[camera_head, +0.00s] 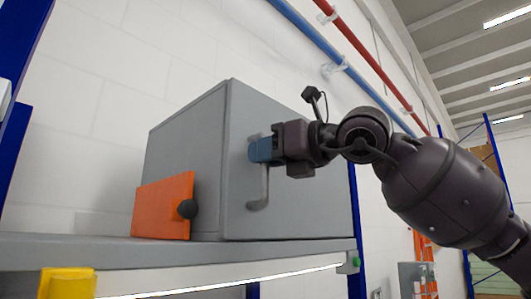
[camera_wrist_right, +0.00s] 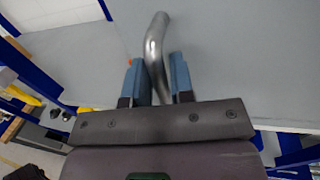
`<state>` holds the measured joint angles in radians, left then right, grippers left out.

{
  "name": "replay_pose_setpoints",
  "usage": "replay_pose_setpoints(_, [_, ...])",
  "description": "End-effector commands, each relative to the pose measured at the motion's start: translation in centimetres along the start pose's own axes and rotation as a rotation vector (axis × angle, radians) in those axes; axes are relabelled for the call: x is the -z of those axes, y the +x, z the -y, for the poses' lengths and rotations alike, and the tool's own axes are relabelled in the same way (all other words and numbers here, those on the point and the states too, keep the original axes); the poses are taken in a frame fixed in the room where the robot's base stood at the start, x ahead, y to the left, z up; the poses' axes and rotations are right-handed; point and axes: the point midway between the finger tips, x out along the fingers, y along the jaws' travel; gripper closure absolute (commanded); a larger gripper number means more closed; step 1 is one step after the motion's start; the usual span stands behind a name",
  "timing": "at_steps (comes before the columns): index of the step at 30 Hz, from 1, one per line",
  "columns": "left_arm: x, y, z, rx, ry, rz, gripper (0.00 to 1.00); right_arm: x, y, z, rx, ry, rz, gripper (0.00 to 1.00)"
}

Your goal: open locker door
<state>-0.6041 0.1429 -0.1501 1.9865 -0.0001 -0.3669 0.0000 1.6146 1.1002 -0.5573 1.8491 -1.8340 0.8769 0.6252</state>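The grey locker (camera_head: 185,135) stands on a shelf. Its door (camera_head: 235,200), the face with the handle, looks flush with the body. A bent metal handle (camera_head: 264,185) hangs on the door; it also shows in the right wrist view (camera_wrist_right: 155,45). My right gripper (camera_head: 255,150) is at the upper part of the handle. In the right wrist view its two blue fingers (camera_wrist_right: 160,78) lie on either side of the handle, closed in around it with little or no gap. My left gripper is not in view.
An orange panel (camera_head: 160,208) with a dark round knob (camera_head: 187,209) stands at the locker's left side. The grey shelf (camera_head: 60,250) runs below, with a yellow object (camera_head: 67,283) at its front. Blue uprights (camera_head: 20,60) flank the shelf.

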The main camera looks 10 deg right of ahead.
Motion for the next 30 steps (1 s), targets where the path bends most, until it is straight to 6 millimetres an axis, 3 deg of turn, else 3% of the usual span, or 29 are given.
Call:
replay_pose_setpoints(1, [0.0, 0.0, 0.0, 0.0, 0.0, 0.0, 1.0, 0.0, 0.0, 0.0, 0.0, 0.0, 0.0, 0.86])
replay_pose_setpoints(4, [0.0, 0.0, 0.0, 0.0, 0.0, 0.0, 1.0, 0.0, 0.0, 0.0, 0.0, 0.0, 0.0, 1.0])
replay_pose_setpoints(17, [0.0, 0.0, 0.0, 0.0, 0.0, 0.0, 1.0, 0.0, -0.7, 0.0, -0.014, 0.001, 0.001, 1.0])
replay_pose_setpoints(23, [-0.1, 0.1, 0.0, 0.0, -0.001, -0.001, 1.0, 0.1, -2.9, -0.1, -0.068, 0.002, 0.001, 1.0])
replay_pose_setpoints(30, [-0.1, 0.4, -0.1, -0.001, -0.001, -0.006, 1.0, 0.1, -7.6, 0.1, -0.188, 0.003, 0.002, 1.0])
